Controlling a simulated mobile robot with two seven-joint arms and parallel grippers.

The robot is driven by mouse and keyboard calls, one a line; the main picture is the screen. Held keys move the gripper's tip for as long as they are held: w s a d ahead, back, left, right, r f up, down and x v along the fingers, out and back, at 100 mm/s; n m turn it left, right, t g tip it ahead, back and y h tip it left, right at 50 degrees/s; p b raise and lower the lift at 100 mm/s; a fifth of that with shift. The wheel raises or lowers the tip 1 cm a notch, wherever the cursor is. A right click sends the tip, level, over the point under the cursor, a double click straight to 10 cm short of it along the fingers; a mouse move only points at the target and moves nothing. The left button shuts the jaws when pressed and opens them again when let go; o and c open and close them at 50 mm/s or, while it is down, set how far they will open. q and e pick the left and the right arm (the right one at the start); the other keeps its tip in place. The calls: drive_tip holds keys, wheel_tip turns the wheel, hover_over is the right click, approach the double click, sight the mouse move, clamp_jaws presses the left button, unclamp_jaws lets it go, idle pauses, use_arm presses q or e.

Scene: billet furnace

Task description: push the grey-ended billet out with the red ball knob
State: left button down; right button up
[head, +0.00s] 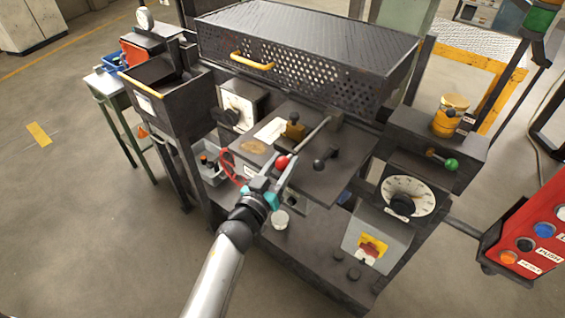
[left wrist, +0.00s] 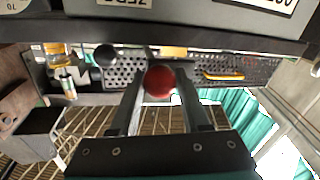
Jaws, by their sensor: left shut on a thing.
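The red ball knob (head: 282,162) sits at the near end of a grey rod (head: 312,137) that runs back over the dark top of the machine. My left gripper (head: 272,174) comes from the front and is shut on the knob. In the left wrist view the red ball knob (left wrist: 159,82) lies between the two fingers of my left gripper (left wrist: 160,92). I cannot make out the grey-ended billet in either view. My right gripper is out of view.
A black knob (head: 319,164) on a lever stands right of the rod. A perforated cover (head: 320,75) with a yellow handle (head: 252,61) rises behind. A green knob (head: 451,164), a dial (head: 408,188) and a red button box (head: 530,235) are at the right. The left floor is open.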

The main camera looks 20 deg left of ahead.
sight(296, 153)
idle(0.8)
use_arm(q)
drive_tip(key=w, duration=0.2)
drive_tip(key=w+d, duration=0.1)
drive_tip(key=w, duration=0.1)
drive_tip(key=w+d+b, duration=0.1)
drive_tip(key=w, duration=0.1)
drive_tip(key=shift+w+d, duration=0.1)
drive_tip(key=shift+d, duration=0.05)
drive_tip(key=shift+w+d, duration=0.1)
drive_tip(key=shift+w, duration=0.15)
drive_tip(key=shift+r, duration=0.1)
